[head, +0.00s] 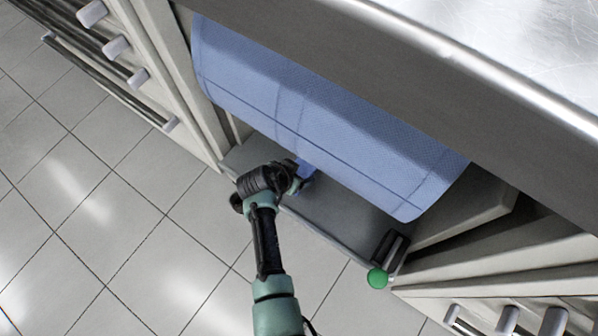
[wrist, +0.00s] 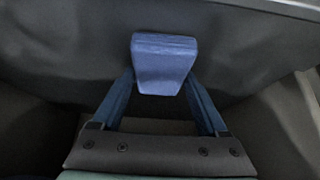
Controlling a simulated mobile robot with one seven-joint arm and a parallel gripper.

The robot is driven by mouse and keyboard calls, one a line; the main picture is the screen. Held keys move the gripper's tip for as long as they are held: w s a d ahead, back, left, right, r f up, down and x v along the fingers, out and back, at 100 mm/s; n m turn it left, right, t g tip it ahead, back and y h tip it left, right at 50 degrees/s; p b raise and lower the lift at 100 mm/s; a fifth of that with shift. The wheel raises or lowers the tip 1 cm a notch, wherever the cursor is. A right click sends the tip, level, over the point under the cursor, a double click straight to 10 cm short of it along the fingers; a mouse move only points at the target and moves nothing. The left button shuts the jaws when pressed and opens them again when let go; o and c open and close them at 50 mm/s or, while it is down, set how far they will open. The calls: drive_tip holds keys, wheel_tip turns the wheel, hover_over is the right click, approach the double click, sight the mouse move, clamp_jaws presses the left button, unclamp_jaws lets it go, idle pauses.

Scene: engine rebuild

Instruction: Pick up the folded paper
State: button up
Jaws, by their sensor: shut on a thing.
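The folded paper (wrist: 164,62) is a small blue block-like piece in the wrist view, upper middle. My gripper (wrist: 162,82) is shut on it, with one blue finger on each side. In the head view my gripper (head: 304,172) is just under the large blue paper roll, over the dark grey shelf. A small patch of blue shows at its tip there; I cannot tell whether it is paper or finger. The folded paper's far side is hidden in the wrist view.
The blue paper roll (head: 310,120) hangs in a bay beneath the metal worktop (head: 500,45). The grey shelf (head: 350,205) lies below it. A green knob (head: 377,278) sits at the shelf's right front corner. Drawers flank both sides. The tiled floor (head: 130,240) is clear.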

drive_tip(key=shift+c, duration=0.7)
drive_tip(key=shift+r+p, duration=0.5)
drive_tip(key=shift+r, duration=0.1)
wheel_tip(320, 180, up, 3)
drive_tip(key=shift+p, duration=1.1)
drive_tip(key=s+a+p, duration=0.1)
drive_tip(key=s+a, duration=0.2)
drive_tip(key=s, duration=0.2)
drive_tip(key=s+a+p, duration=0.1)
drive_tip(key=s+a, duration=0.3)
drive_tip(key=s+a+p, duration=0.1)
drive_tip(key=s+a, duration=0.2)
drive_tip(key=s, duration=0.2)
drive_tip(key=shift+s+a+f+p, duration=0.3)
drive_tip(key=shift+f+p, duration=0.05)
drive_tip(key=shift+p, duration=0.05)
drive_tip(key=o, duration=0.6)
drive_tip(key=c, duration=0.5)
